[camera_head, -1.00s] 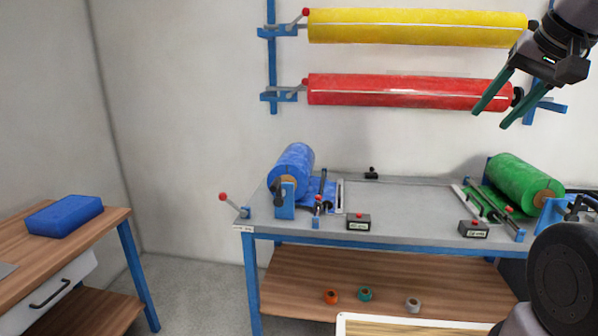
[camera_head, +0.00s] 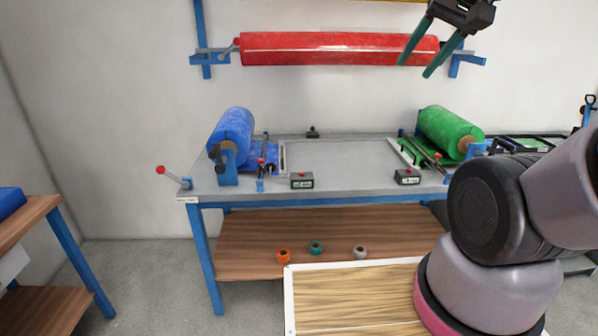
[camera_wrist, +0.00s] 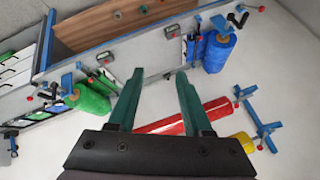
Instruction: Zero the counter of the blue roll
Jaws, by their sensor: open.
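The blue roll (camera_head: 232,135) lies in a blue holder at the left of the grey-topped bench (camera_head: 340,160). A small dark counter box (camera_head: 302,181) with a red button and a pale display sits at the front edge, right of the blue roll; its digits are too small to read. A similar box (camera_head: 407,176) sits nearer the green roll (camera_head: 452,132). My gripper (camera_head: 416,68) is open and empty, high up, in front of the red roll in the head view. The wrist view shows the blue roll (camera_wrist: 218,48) and its counter (camera_wrist: 172,31) beyond my open fingers (camera_wrist: 160,74).
A red-knobbed lever (camera_head: 172,176) sticks out at the bench's left end. The red roll (camera_head: 335,48) hangs on the wall. Several small rolls of tape lie on the lower shelf (camera_head: 320,235). A wood-topped surface (camera_head: 350,295) with a white edge stands in front. A side table is at left.

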